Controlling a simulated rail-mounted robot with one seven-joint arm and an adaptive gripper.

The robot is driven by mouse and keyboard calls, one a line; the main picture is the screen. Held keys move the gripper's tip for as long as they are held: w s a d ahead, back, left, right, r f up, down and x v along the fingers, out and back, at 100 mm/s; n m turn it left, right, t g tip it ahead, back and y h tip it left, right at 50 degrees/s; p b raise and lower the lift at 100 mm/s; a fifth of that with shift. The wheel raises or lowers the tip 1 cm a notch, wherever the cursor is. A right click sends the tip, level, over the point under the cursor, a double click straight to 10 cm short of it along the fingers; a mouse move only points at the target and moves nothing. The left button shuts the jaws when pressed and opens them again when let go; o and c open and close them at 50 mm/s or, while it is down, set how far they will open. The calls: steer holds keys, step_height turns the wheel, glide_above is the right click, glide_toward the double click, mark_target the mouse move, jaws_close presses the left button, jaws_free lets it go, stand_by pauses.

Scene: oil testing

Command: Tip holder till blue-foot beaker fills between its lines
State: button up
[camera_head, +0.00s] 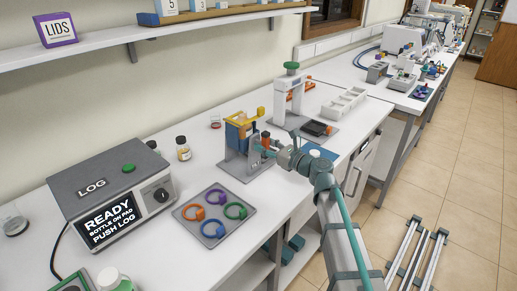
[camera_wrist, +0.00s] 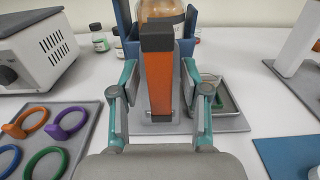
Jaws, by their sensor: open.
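The holder (camera_head: 238,131) is a blue cradle with a yellow bar on a grey stand in the head view. In the wrist view, its blue frame (camera_wrist: 128,28) holds an amber bottle (camera_wrist: 165,12) at the top. An upright orange handle (camera_wrist: 160,85) with dark ends stands in front of it. My gripper (camera_wrist: 168,86) is open, with one teal finger on each side of the handle and visible gaps. It also shows in the head view (camera_head: 264,148).
A grey board with coloured rings (camera_head: 214,240) and a LOG instrument (camera_head: 110,188) are to the left. A small bottle (camera_head: 183,148) stands behind. A white stand (camera_head: 291,100) and white bins (camera_head: 344,103) are to the right. A shelf (camera_head: 130,38) hangs above.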

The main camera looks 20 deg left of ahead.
steer(key=v, duration=0.8)
steer(key=shift+p, duration=0.4)
steer(key=shift+r, duration=0.15)
